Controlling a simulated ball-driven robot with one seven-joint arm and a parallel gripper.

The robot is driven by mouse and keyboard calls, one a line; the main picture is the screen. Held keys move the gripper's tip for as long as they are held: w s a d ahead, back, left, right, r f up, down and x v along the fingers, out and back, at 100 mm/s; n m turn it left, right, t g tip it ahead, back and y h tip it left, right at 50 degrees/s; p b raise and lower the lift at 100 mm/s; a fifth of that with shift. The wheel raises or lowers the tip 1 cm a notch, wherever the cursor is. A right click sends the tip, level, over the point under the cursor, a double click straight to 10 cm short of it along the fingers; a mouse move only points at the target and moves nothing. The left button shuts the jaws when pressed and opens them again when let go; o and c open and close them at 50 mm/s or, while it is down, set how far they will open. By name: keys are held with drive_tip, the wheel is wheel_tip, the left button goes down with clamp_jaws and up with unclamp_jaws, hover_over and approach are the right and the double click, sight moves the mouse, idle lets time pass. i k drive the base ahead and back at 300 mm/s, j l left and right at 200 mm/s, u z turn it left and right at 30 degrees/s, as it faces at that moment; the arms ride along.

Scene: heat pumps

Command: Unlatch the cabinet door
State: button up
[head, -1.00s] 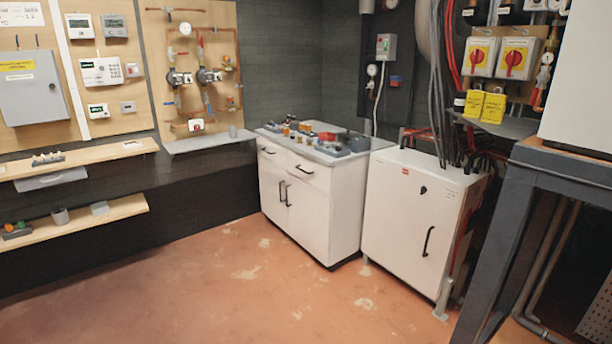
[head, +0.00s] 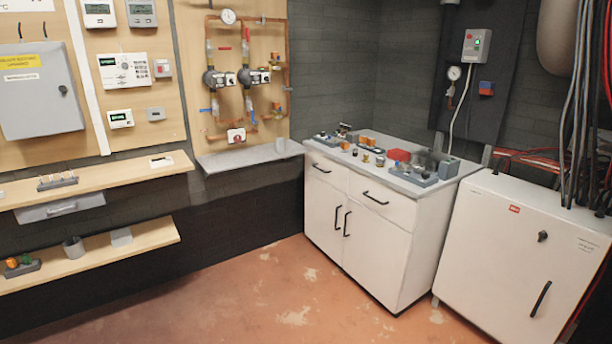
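A white floor cabinet (head: 530,245) stands at the right, with its door shut. Its door has a small black latch knob (head: 543,236) near the upper right and a black bar handle (head: 541,299) below it. Which way the latch is turned is too small to tell. The cabinet's lower part is cut off by the frame. A grey wall cabinet (head: 40,95) at the upper left is also shut, with a small dark knob (head: 63,89) on its door. My gripper is not in view.
A white drawer unit (head: 364,228) with tools and parts on its top (head: 408,182) stands left of the white cabinet. Wooden shelves (head: 95,250) line the left wall. Cables (head: 580,110) run down behind the white cabinet. The reddish floor (head: 270,300) in front is clear.

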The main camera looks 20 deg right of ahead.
sight(542, 235)
drive_tip(key=i+l+z, duration=0.1)
drive_tip(key=i+z, duration=0.6)
drive_tip(key=i+j+z, duration=0.3)
drive_tip(key=i, duration=0.15)
drive_tip(key=i+z, duration=0.45)
drive_tip(key=i, duration=0.3)
